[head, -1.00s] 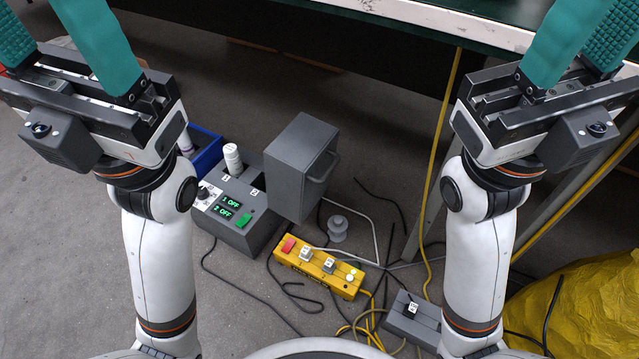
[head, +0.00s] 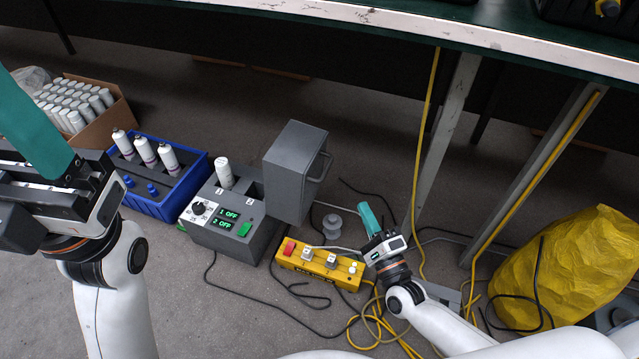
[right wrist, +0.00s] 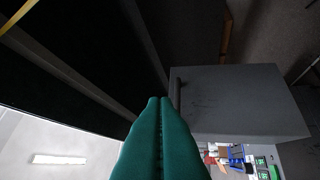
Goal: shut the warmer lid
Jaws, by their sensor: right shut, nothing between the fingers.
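The warmer (head: 205,236) is a grey box on the floor with a dial, a green display reading "1 OFF" and "2 OFF", and a green switch. Its grey lid (head: 290,170) stands raised at its right side, with a bar handle (head: 321,166) on the right face. A white bottle (head: 224,172) stands in slot 1. My right gripper (head: 366,208) is shut and empty, right of and below the lid, apart from it. In the right wrist view its closed teal fingers (right wrist: 160,104) point toward the lid (right wrist: 240,100) near the handle. My left gripper shows partly at left; its fingertips are out of frame.
A blue crate (head: 196,187) with bottles stands left of the warmer, and a carton (head: 118,113) of bottles behind it. A yellow switch box (head: 318,265), a grey spool-like piece (head: 332,226) and cables lie near my right gripper. Table legs (head: 440,145) and a yellow sack (head: 560,265) stand right.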

